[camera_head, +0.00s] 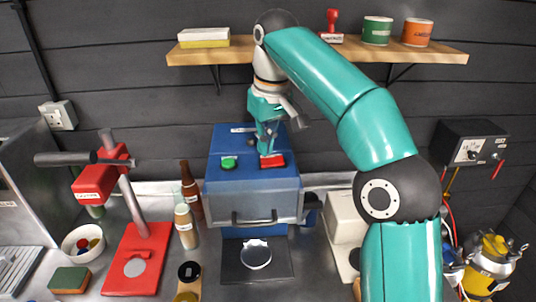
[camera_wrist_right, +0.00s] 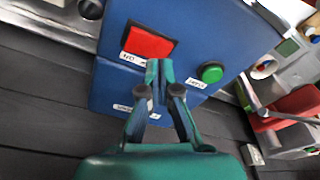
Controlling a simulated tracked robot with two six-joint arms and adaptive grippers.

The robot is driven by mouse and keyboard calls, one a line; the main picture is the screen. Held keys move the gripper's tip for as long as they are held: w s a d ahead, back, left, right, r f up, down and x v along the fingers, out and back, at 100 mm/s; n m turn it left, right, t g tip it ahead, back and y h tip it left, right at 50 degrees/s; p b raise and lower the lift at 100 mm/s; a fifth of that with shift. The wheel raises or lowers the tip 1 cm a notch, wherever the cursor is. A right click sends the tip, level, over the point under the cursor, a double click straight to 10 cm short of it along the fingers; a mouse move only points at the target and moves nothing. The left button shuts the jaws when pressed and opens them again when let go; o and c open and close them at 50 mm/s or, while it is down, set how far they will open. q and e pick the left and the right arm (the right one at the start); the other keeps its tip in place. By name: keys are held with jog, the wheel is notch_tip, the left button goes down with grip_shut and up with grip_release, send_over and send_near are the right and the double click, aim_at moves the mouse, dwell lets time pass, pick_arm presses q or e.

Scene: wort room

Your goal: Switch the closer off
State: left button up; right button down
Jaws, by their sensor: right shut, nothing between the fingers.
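The closer is a blue box-shaped machine (camera_head: 222,172) in the middle of the bench, with a handle across its grey front. On its top are a green button (camera_head: 228,163) and a red rectangular switch (camera_head: 272,161). My right gripper (camera_head: 266,152) is shut and empty, pointing down at the top beside the red switch. In the right wrist view, the shut fingertips (camera_wrist_right: 158,64) lie close to the red switch (camera_wrist_right: 149,42), with the green button (camera_wrist_right: 211,73) off to the right. I cannot tell whether the fingertips touch the switch. My left gripper is not in view.
A wooden shelf (camera_head: 235,53) hangs behind, above the machine. A grey control box (camera_head: 469,142) is on the right wall. A dark plate (camera_head: 283,263) lies in front.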

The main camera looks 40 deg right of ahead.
aim_at(266, 161)
jog(key=shift+r+p, duration=0.45)
jog(key=shift+r, duration=2.1)
